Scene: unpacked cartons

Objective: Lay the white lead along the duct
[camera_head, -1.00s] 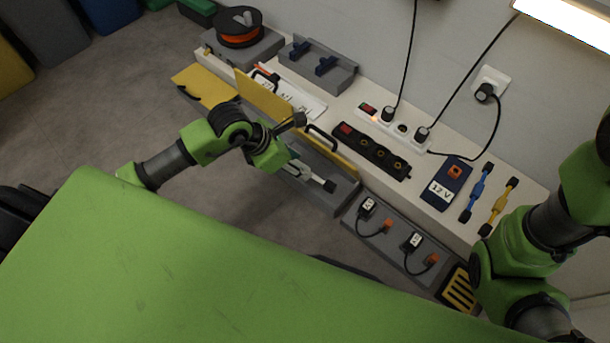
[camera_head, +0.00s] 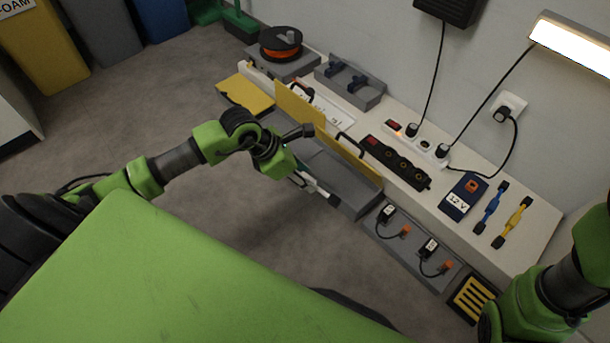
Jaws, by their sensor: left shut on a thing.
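The grey duct (camera_head: 346,181) runs along the front of the bench, with upright yellow panels (camera_head: 349,160) with black handles behind it. My left gripper (camera_head: 326,195) is at the duct's near side, pointing down and to the right. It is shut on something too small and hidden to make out. I cannot pick out the white lead with certainty. My right arm is at the lower right, and its gripper is out of view.
On the bench are a black socket strip (camera_head: 396,162), a white socket strip (camera_head: 424,145), a blue 12 V box (camera_head: 463,193) and an orange reel (camera_head: 281,43). Small black plugs with leads (camera_head: 387,213) sit on the front ledge. Grey floor is open at left.

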